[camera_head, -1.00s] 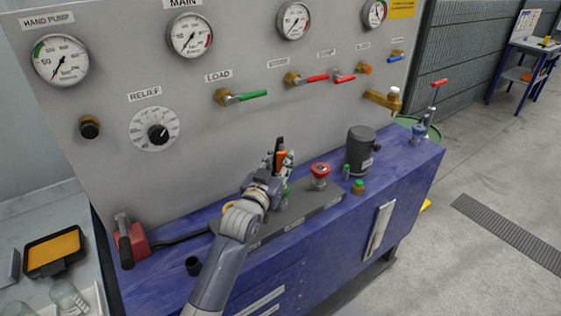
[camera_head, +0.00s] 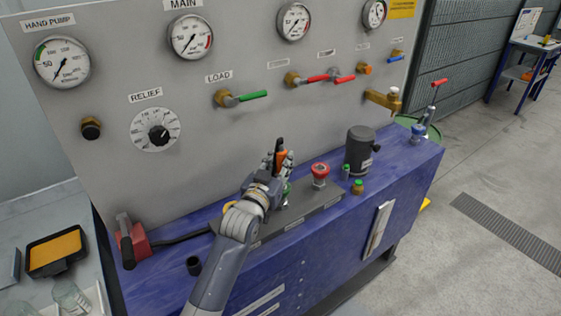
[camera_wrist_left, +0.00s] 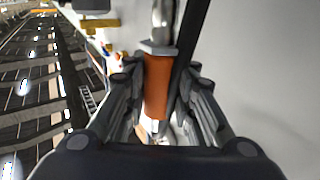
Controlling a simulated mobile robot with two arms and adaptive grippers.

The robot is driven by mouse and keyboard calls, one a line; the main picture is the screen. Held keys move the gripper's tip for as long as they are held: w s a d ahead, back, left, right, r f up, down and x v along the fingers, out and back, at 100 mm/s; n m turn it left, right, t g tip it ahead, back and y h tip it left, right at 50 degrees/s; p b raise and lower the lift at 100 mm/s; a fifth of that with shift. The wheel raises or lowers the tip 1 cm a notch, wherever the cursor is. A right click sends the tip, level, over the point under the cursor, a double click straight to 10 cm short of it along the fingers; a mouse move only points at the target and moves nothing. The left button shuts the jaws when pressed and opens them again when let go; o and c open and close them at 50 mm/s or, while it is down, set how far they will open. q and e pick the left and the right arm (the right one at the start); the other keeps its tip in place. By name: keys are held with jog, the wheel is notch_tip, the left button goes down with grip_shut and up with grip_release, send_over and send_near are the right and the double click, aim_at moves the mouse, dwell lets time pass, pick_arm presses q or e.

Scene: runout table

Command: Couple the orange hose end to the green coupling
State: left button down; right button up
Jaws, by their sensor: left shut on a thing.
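The orange hose end (camera_head: 281,158) is held in my left gripper (camera_head: 279,165), above the grey rail on the blue bench. In the left wrist view the orange hose end (camera_wrist_left: 156,86) sits between both fingers of the left gripper (camera_wrist_left: 157,88), with a metal fitting at its upper end and a dark hose or rod beside it. Under and just behind the gripper, a sliver of the green coupling (camera_head: 287,189) shows on the rail; the gripper hides most of it. The hose end is above it, and whether they touch is hidden. My right gripper is not in view.
A red-topped coupling or knob (camera_head: 320,171) stands on the rail (camera_head: 300,210) to the right. Beyond it are a dark cylinder (camera_head: 358,150) and small green-capped fittings (camera_head: 358,186). The gauge panel (camera_head: 200,120) rises close behind the gripper. A red hand pump (camera_head: 132,240) lies left.

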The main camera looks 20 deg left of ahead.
pick_arm(q)
jog(key=shift+r+p, duration=0.1)
jog(key=shift+p, duration=0.25)
dwell(0.6)
jog(key=shift+f+b, duration=1.5)
jog(key=shift+f, duration=1.05)
jog(key=c, duration=1.2)
grip_release()
jog(key=shift+c, duration=0.2)
jog(key=shift+s, duration=0.1)
jog(key=s, duration=1.1)
jog(key=shift+s+a, duration=0.4)
